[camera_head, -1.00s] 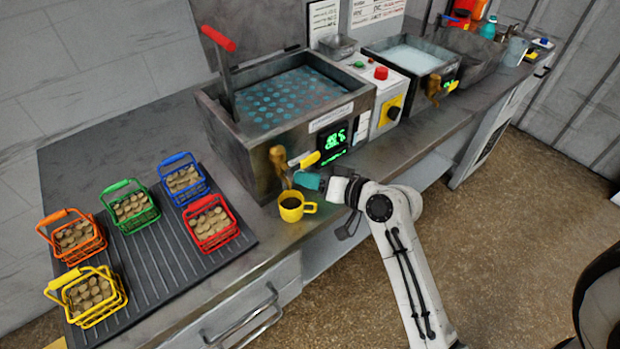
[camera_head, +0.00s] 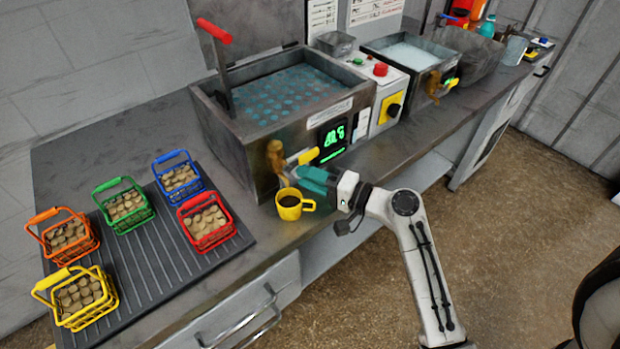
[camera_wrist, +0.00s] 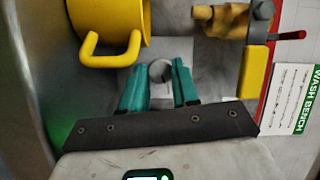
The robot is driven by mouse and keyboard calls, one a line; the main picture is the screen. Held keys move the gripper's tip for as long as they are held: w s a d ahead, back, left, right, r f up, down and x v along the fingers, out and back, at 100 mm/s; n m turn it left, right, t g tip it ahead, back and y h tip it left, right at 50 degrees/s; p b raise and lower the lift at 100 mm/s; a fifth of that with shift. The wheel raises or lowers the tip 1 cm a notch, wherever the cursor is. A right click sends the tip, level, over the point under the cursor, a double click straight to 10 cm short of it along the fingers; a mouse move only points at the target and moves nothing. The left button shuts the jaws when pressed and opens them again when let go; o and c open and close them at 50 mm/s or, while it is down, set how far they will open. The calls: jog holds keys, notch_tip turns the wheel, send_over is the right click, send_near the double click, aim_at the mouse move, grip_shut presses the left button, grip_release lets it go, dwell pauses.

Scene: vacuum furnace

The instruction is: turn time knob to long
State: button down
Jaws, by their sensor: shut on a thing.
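My gripper (camera_head: 298,172) reaches the front of the left tank, just beside the tap and the yellow lever. In the wrist view, my gripper's teal fingers (camera_wrist: 159,66) close around a small round grey knob (camera_wrist: 160,73). The fingers hide its sides, and no pointer or time marking on it is legible. In the head view the knob is hidden behind my gripper. Another knob, black on a yellow plate (camera_head: 391,108), is on the grey control box to the right, apart from my gripper. A lit green display (camera_head: 333,139) is on the tank front.
A yellow mug (camera_head: 291,204) of dark liquid stands close by my gripper; its handle (camera_wrist: 107,60) is near the fingers. The yellow lever (camera_head: 303,157) and brass tap (camera_head: 276,160) are close too. Several coloured baskets of discs stand on the ribbed mat (camera_head: 185,262) at left.

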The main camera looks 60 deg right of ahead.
dwell(0.3)
jog(key=c, duration=0.8)
grip_release()
jog(key=shift+c, duration=0.2)
jog(key=s+d+b, duration=0.1)
jog(key=s+b, duration=0.1)
jog(key=s, duration=0.8)
jog(key=shift+s+d, duration=0.15)
jog(key=shift+s, duration=0.25)
